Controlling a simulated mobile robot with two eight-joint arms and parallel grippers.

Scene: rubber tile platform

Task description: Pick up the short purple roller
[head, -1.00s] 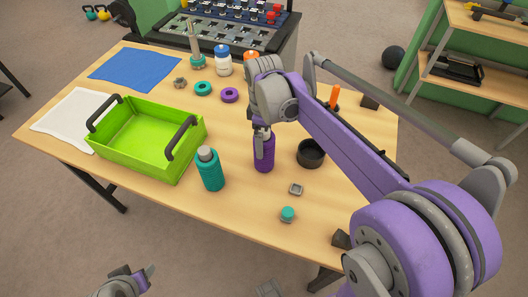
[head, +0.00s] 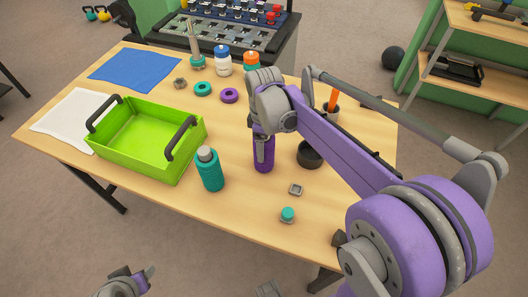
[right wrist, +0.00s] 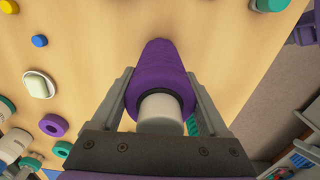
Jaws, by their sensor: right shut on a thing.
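The short purple roller (head: 264,164) stands upright on the wooden table, a ribbed purple cylinder with a pale round end cap facing my right wrist camera. My right gripper (head: 262,143) is over its top. In the right wrist view, one finger is on each side of the purple roller (right wrist: 160,68), and the right gripper (right wrist: 160,90) is shut on it. The fingers hide part of its upper side in the head view. My left gripper (head: 128,284) is low at the bottom edge, away from the table and partly cut off; its jaws are unclear.
A green tray (head: 151,161) with black handles is further left. A small teal-topped item (head: 288,215) sits in front. Rings and bottles stand behind.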

